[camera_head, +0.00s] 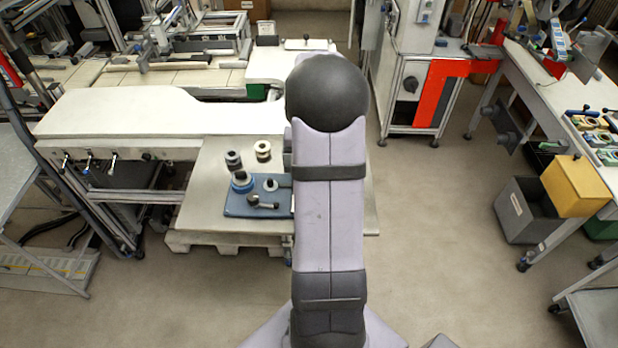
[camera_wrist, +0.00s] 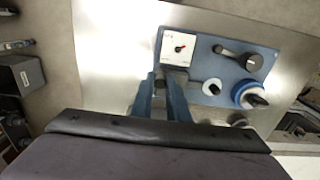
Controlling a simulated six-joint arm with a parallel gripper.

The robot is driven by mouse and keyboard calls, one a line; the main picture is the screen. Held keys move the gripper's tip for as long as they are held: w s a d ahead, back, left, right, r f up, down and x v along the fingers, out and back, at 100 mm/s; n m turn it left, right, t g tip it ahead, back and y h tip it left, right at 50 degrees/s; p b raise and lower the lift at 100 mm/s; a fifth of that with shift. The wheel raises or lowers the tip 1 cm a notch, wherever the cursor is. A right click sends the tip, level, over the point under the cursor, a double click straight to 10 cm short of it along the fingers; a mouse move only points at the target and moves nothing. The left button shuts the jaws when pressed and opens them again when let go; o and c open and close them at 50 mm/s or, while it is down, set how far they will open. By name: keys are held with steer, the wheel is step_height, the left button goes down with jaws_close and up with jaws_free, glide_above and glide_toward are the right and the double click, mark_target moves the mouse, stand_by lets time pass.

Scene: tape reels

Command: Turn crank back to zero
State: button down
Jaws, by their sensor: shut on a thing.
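A blue board (camera_head: 233,206) lies on the table, with its right end hidden behind my arm in the head view. In the wrist view the board (camera_wrist: 207,54) carries a white dial (camera_wrist: 181,46) with a small red needle, whose reading is too small to tell. My gripper (camera_wrist: 161,84) is beside the dial, its two blue fingers shut on the crank's handle. A grey part of the crank (camera_wrist: 177,76) shows by the fingers; the rest is hidden. My gripper is hidden behind the arm in the head view.
The table (camera_head: 207,160) is bare left of the board.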

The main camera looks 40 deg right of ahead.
steer(key=shift+w+d+r, duration=0.1)
steer(key=shift+w+r, duration=0.05)
steer(key=shift+w, duration=0.05)
steer(key=shift+w+d, duration=0.1)
steer(key=shift+d, duration=0.25)
steer(key=shift+w+d+p, duration=0.1)
steer(key=shift+d+p, duration=0.15)
steer(key=shift+p, duration=0.05)
steer(key=shift+d, duration=0.1)
steer(key=shift+w+d+p, duration=0.15)
steer(key=shift+w+p, duration=0.05)
steer(key=shift+p, duration=0.1)
steer(key=c, duration=1.8)
jaws_free()
steer(key=shift+o, duration=0.2)
steer(key=shift+s, duration=0.1)
